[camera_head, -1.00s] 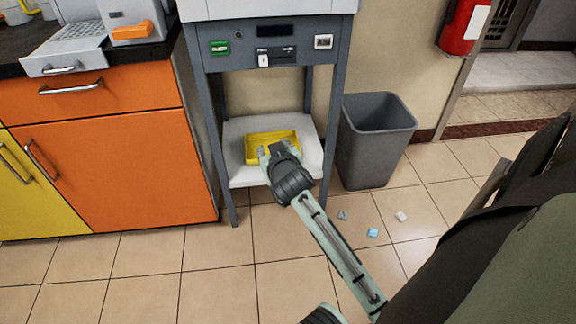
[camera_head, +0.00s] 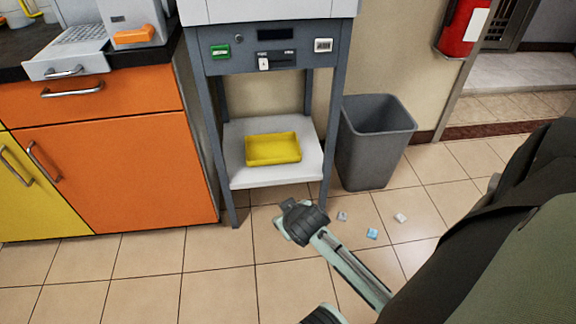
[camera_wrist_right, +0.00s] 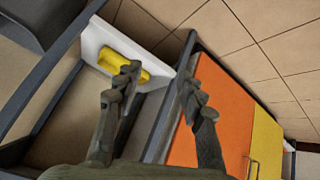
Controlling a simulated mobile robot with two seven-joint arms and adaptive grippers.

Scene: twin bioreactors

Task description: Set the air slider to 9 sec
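The slider panel (camera_head: 285,60) is a dark strip on the front of a grey machine (camera_head: 225,62). Its white slider knob (camera_head: 264,64) sits near the strip's left end; the lettering is too small to read. My right gripper (camera_wrist_right: 158,72) is open and empty in the right wrist view, its two fingers apart. In the head view my right wrist (camera_head: 304,222) is low in front of the machine, well below and apart from the slider; the fingertips are hard to make out there. My left gripper is not in view.
A green button (camera_head: 220,51) and a white button (camera_head: 324,45) flank the slider. A yellow tray (camera_head: 273,149) lies on the machine's lower shelf (camera_head: 240,177). A grey bin (camera_head: 374,150) stands right, orange cabinets (camera_head: 115,180) left. Small scraps (camera_head: 372,233) lie on the floor.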

